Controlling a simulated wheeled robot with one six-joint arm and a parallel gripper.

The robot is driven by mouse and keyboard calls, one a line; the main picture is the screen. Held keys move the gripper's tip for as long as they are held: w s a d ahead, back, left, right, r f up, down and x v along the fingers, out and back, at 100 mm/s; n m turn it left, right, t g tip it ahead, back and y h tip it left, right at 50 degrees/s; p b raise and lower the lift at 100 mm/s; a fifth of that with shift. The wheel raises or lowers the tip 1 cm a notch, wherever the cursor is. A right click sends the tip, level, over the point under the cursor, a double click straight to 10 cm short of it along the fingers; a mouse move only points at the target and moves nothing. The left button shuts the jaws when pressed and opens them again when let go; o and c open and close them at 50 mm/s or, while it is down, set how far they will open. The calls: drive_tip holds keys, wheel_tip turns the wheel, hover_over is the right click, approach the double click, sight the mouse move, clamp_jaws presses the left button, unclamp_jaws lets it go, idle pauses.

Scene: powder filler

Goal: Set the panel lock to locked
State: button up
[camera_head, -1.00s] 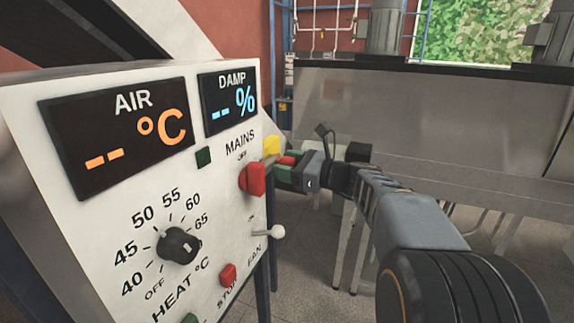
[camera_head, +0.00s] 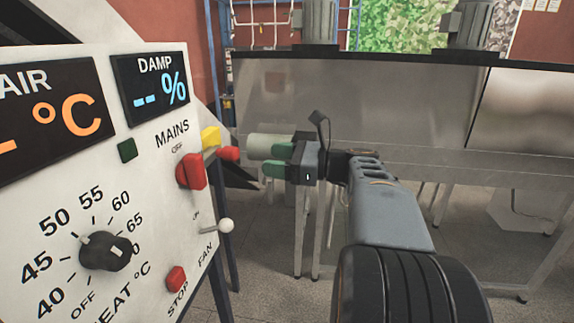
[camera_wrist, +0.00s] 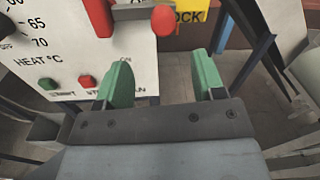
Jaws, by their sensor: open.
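A yellow tag (camera_head: 211,138) sits at the right edge of the white control panel (camera_head: 140,245). In the wrist view the tag (camera_wrist: 190,10) shows the letters "OCK", its left part cut off. Beside it is a red knob (camera_head: 229,153), which also shows in the wrist view (camera_wrist: 164,20) at the end of a grey bar. I cannot tell which position the lock is in. My gripper (camera_head: 258,158) has green fingers and is open and empty, just right of the red knob and apart from it. In the wrist view the gripper (camera_wrist: 162,78) has the knob ahead, beyond its fingertips.
The panel also carries the red MAINS switch (camera_head: 191,171), a white-tipped FAN lever (camera_head: 225,225), the black HEAT dial (camera_head: 105,250) and a red STOP button (camera_head: 176,279). A grey metal machine (camera_head: 360,105) stands behind. Floor shows between.

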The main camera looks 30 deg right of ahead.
drive_tip(key=shift+v, duration=1.25)
drive_tip(key=s+a+f+n+g+h, duration=0.1)
drive_tip(key=s+f+n+g+h, duration=0.25)
drive_tip(key=f, duration=0.55)
drive_tip(key=a+f+n+g+h, duration=0.1)
drive_tip(key=f+n+g+h, duration=0.25)
drive_tip(key=f+n, duration=0.35)
drive_tip(key=s+a+f+n+h, duration=0.6)
drive_tip(key=a+n, duration=0.3)
drive_tip(key=n, duration=0.5)
drive_tip(key=shift+s+a+f+g, duration=0.2)
drive_tip(key=shift+s+a+g, duration=0.2)
drive_tip(key=shift+s, duration=0.4)
